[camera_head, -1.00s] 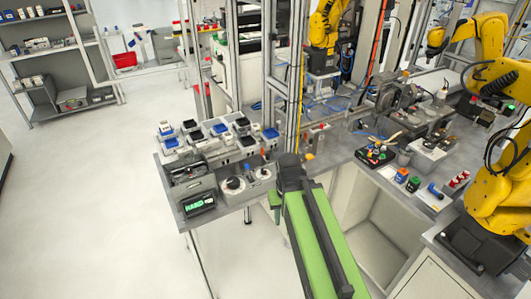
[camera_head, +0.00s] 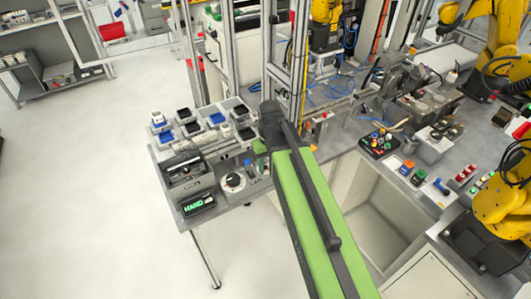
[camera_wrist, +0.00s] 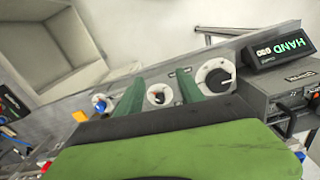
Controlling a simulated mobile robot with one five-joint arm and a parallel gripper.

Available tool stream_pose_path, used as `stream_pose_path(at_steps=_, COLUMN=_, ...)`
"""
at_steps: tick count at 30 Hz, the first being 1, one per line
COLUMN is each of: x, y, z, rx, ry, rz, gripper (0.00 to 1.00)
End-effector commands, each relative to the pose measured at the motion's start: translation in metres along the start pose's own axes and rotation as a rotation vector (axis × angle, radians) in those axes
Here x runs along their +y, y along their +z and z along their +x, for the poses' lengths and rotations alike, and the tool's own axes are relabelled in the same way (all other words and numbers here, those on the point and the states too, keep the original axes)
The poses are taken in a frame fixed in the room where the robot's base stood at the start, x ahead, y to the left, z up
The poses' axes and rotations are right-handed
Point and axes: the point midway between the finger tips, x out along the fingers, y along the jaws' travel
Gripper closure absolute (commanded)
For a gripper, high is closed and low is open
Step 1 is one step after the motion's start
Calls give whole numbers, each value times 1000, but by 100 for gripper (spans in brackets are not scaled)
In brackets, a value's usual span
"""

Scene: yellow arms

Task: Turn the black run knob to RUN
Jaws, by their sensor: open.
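The black knob (camera_wrist: 219,79) sits on a round white dial on a grey panel in the wrist view, just right of my gripper's right finger. It also shows as a dark knob on a white dial (camera_head: 234,182) in the head view. My gripper (camera_wrist: 161,83) is open, its two green fingers pointing at the panel. A display box (camera_wrist: 281,48) reading HAND stands right of the black knob.
A blue knob (camera_wrist: 100,103) is left of the fingers. A grey box (camera_wrist: 285,95) stands at right below the display. In the head view, small bins (camera_head: 184,130) stand behind the panel, and a yellow robot arm (camera_head: 500,200) is at right. Open floor (camera_head: 90,200) lies to the left.

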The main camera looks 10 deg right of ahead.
Motion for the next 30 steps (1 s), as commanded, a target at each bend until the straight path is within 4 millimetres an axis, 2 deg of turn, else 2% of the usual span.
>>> stream_pose_path(at_steps=1, x=6, y=-30, z=-45, rx=0, ry=0, rz=-57, gripper=55)
stream_pose_path(at_steps=3, x=12, y=-54, z=-67, rx=0, ry=0, rz=-137, gripper=55)
stream_pose_path(at_steps=6, x=17, y=-79, z=-88, rx=0, ry=0, rz=-225, gripper=55)
stream_pose_path(at_steps=9, x=19, y=-89, z=-94, rx=0, ry=0, rz=-272, gripper=55)
stream_pose_path(at_steps=16, x=20, y=-89, z=-85, rx=0, ry=0, rz=-284, gripper=55)
stream_pose_path(at_steps=20, x=20, y=-89, z=-73, rx=0, ry=0, rz=-283, gripper=55)
stream_pose_path(at_steps=30, x=21, y=-89, z=-8, rx=0, ry=0, rz=-281, gripper=55)
